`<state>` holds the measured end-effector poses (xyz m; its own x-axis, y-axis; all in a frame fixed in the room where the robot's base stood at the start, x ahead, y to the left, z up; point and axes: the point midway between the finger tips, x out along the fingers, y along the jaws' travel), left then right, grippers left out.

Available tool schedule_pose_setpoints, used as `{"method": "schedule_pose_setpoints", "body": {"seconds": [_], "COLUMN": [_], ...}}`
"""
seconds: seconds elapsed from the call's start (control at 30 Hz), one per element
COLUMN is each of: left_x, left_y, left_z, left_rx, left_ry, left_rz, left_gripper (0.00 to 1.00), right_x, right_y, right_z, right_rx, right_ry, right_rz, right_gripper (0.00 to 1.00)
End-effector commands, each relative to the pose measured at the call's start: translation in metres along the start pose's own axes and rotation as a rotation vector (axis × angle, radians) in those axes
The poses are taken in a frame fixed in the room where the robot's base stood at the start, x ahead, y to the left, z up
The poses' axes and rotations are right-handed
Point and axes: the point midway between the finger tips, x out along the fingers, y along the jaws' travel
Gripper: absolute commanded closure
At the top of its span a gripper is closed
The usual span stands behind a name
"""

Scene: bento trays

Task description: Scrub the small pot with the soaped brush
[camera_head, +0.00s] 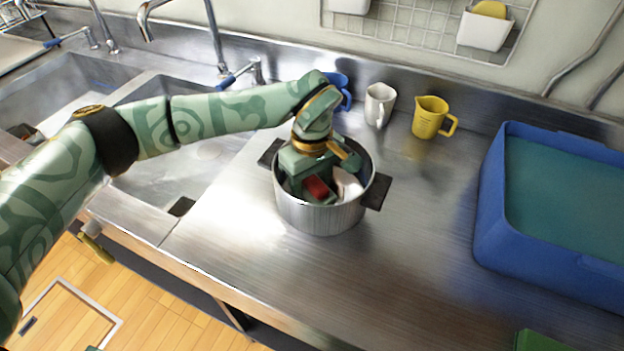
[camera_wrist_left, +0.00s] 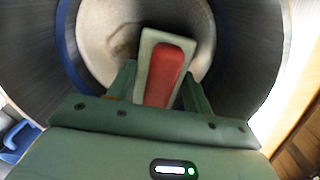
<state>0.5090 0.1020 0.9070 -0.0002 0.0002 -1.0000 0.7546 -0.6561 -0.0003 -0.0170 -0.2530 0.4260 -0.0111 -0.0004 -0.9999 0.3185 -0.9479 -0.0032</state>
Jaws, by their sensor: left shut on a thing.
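The small pot (camera_head: 320,218) is a steel pot with dark side handles, standing upright on the counter. My left gripper (camera_head: 313,188) reaches down into it from above and is shut on the brush, whose red top (camera_head: 317,187) shows between the fingers. In the left wrist view the brush (camera_wrist_left: 165,75) is a red block with a pale edge, held between the fingertips. Beyond it is the pot's whitish inside (camera_wrist_left: 110,30) with a brown smear. The bristles are hidden, so contact with the pot cannot be told. My right gripper is not in view.
A blue mug (camera_head: 346,98), a white mug (camera_head: 379,104) and a yellow jug (camera_head: 430,118) stand behind the pot. A large blue tub (camera_head: 490,215) is at the right. Sinks with taps (camera_head: 220,75) lie at the left. Counter right of the pot is clear.

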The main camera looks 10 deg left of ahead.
Motion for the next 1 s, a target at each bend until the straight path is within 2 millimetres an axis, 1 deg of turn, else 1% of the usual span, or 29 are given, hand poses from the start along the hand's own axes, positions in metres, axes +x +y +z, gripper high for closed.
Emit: {"method": "schedule_pose_setpoints", "body": {"seconds": [0.67, 0.77, 0.87, 1.0], "left_x": [0.014, 0.013, 0.013, 0.011], "left_y": [0.0, 0.0, 0.003, 0.009], "left_z": [0.0, 0.001, 0.004, 0.016], "left_rx": [-0.001, -0.001, 0.0, 0.001], "left_ry": [0.0, 0.0, 0.001, 0.001], "left_rz": [0.0, 0.0, 0.001, 0.002], "left_gripper": [0.68, 0.68, 0.68, 0.68], "right_x": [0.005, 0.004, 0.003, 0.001], "right_y": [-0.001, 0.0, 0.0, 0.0], "right_z": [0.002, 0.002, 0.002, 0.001], "right_rx": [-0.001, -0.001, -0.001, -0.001], "right_ry": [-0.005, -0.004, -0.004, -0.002], "right_rz": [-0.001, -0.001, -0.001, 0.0], "right_gripper": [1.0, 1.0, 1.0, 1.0]}}
